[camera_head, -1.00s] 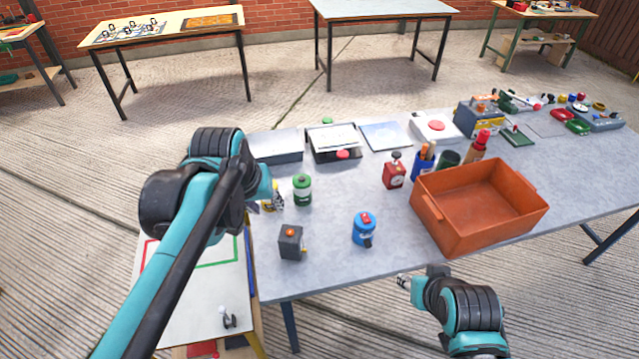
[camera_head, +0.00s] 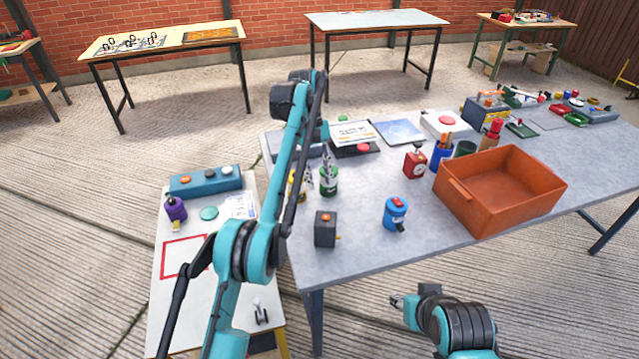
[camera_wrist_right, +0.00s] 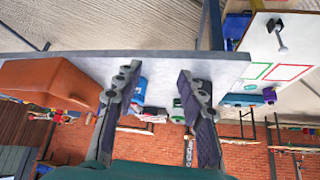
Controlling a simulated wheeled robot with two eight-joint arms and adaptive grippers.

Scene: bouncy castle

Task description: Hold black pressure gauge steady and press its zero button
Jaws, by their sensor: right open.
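The black pressure gauge (camera_head: 325,229) stands upright near the front left edge of the grey table. An orange button (camera_head: 326,217) is on its top and a small brass-coloured fitting is at its lower right. My left gripper (camera_head: 319,172) is behind it, pointing down by a green canister-like gauge (camera_head: 329,187). Its fingers look apart, with nothing clearly between them. My right gripper (camera_head: 397,301) is in front of the table edge, right of the black gauge and apart from it. In the right wrist view its fingers (camera_wrist_right: 158,88) are wide apart and empty.
A blue gauge (camera_head: 396,215) stands right of the black one. A red gauge (camera_head: 415,162) and an orange bin (camera_head: 503,190) are farther right. A yellow item (camera_head: 297,184) is beside the green gauge. A white-topped side table (camera_head: 175,305) with a purple item (camera_head: 175,209) adjoins on the left.

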